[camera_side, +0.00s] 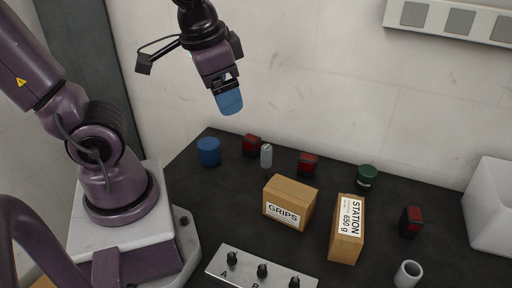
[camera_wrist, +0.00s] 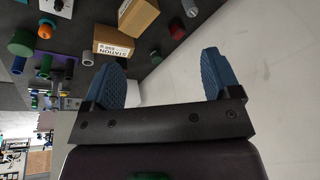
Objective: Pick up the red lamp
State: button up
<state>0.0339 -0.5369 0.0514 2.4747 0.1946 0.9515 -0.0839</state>
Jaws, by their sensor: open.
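Three red lamps with dark housings stand on the dark worktop in the side view: one at the back left (camera_side: 252,145), one behind the GRIPS box (camera_side: 307,164), and one at the right (camera_side: 411,222). My gripper (camera_side: 229,103) hangs above the back left of the worktop, well clear of every lamp. Its blue fingers (camera_wrist: 163,75) are apart with nothing between them.
A blue cup (camera_side: 208,152), a grey cylinder (camera_side: 266,156) and a green cylinder (camera_side: 367,176) stand near the back. The GRIPS box (camera_side: 290,203) and STATION box (camera_side: 346,229) occupy the middle. A knob panel (camera_side: 262,272), white tube (camera_side: 407,274) and white bin (camera_side: 490,205) stand around them.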

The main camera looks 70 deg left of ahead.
jog(key=a+f+m+g+y, duration=0.2)
jog(key=a+f+g+y, duration=0.5)
jog(key=a+f, duration=0.25)
jog(key=m+t+y, duration=1)
jog(key=m+t, duration=0.1)
jog(key=m, duration=0.5)
send_over(249, 141)
jog(key=s+d, duration=0.2)
jog(key=s, duration=0.2)
notch_tip(249, 141, down, 9)
jog(key=f+m+t+h, duration=0.2)
jog(key=f+m, duration=0.1)
jog(key=f+m+t+h, duration=0.2)
jog(key=f+m, duration=0.1)
jog(key=w+f+m+t+h, duration=0.1)
jog(key=f+m+t+h, duration=0.2)
jog(key=m, duration=0.1)
jog(key=shift+d+f, duration=0.1)
jog(key=shift+f, duration=0.2)
jog(key=x, duration=0.7)
jog(key=shift+w, duration=0.15)
jog(key=c, duration=1)
